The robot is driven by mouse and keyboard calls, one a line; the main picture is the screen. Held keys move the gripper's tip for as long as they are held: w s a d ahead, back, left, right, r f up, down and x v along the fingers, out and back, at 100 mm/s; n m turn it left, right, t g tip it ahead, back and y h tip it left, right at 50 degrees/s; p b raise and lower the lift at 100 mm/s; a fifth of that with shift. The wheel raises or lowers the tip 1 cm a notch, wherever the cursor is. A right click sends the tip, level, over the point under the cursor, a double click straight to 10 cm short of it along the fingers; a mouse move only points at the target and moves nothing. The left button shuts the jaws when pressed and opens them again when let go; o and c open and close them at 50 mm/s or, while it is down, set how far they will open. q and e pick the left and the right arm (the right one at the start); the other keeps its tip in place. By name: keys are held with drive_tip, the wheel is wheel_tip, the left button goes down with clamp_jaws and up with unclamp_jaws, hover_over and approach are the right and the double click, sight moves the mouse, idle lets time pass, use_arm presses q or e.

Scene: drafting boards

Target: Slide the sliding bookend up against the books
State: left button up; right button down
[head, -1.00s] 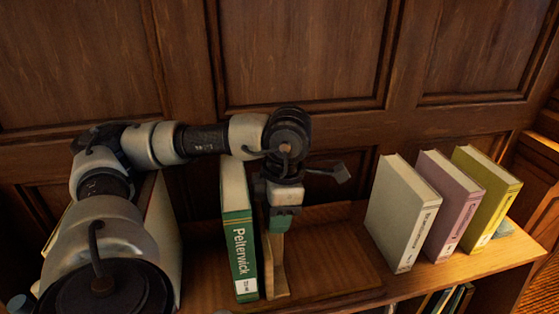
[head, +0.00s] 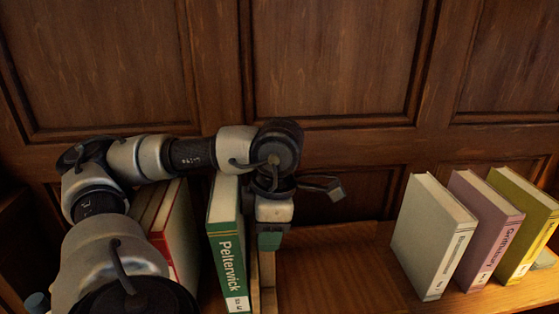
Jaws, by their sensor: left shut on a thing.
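The sliding bookend (head: 268,283) is a light wooden upright on the shelf, partly hidden under my gripper. My left gripper (head: 270,240) reaches down from above and is shut on the top of the bookend. The green Pelterwick book (head: 229,262) stands upright just left of the bookend; whether they touch I cannot tell. Further left, a red book (head: 179,245) and its neighbours stand partly hidden behind my left arm. A dark gap shows between the red and green books. My right gripper is not in view.
On the right of the shelf (head: 335,275) stand a grey book (head: 432,240), a pink book (head: 482,232) and a yellow book (head: 525,222). The shelf between the bookend and the grey book is bare. A panelled wood wall (head: 340,60) rises behind.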

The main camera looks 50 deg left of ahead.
sight(234, 190)
use_arm(q)
drive_tip(key=shift+s+a, duration=0.1)
drive_tip(key=shift+s, duration=0.05)
drive_tip(key=shift+s+a+b, duration=0.5)
drive_tip(key=shift+s+b, duration=0.1)
drive_tip(key=shift+s, duration=0.2)
drive_tip(key=shift+s+a+b, duration=0.45)
drive_tip(key=shift+s+b, duration=0.1)
drive_tip(key=shift+s, duration=0.25)
drive_tip(key=shift+s+a+b, duration=0.5)
drive_tip(key=shift+s+b, duration=0.1)
drive_tip(key=shift+s, duration=0.2)
drive_tip(key=o, duration=0.9)
drive_tip(key=shift+o, duration=0.2)
drive_tip(key=r+p, duration=0.2)
drive_tip(key=r, duration=0.1)
drive_tip(key=r+p, duration=0.3)
drive_tip(key=w+r+p, duration=0.1)
drive_tip(key=r+p, duration=0.2)
drive_tip(key=r, duration=0.1)
drive_tip(key=shift+d, duration=0.35)
